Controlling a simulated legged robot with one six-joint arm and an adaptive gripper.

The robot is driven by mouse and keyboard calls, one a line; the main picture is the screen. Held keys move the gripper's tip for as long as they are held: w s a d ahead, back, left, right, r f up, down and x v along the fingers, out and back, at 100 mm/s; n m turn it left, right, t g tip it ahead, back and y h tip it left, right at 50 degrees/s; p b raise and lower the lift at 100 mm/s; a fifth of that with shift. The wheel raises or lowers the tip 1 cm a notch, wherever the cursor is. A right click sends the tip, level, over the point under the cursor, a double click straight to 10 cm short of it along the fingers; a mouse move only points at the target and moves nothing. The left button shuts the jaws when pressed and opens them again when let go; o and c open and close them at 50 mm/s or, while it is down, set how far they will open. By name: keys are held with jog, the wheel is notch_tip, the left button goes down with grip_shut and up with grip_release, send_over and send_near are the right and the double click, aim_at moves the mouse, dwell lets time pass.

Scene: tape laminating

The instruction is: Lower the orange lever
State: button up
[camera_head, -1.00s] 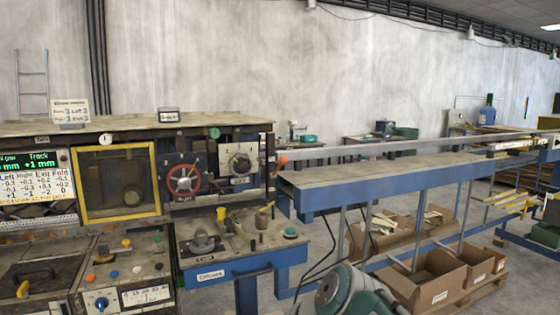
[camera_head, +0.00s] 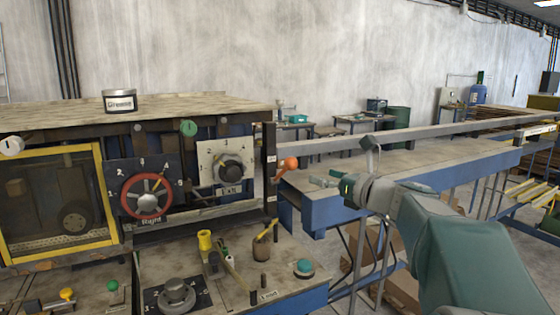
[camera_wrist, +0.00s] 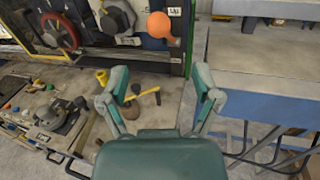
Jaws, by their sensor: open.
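The orange lever (camera_head: 291,163) has a round orange knob and sits on the right end of the machine, beside a dark upright post. In the wrist view the orange knob (camera_wrist: 159,25) is at the top, ahead of and slightly left of the gap between my fingers. My gripper (camera_wrist: 160,92) is open and empty, with its two green fingers apart. In the head view my gripper (camera_head: 345,178) is to the right of the lever, over the blue-edged table, and does not touch it.
The machine has a red handwheel (camera_head: 146,196) and a dark knob (camera_head: 230,170). The long blue table (camera_head: 320,207) with a metal rail stands right of the lever.

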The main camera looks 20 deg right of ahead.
aim_at(296, 166)
jog(key=x, duration=1)
jog(key=shift+w+a, duration=0.2)
jog(key=shift+w, duration=0.1)
grip_shut()
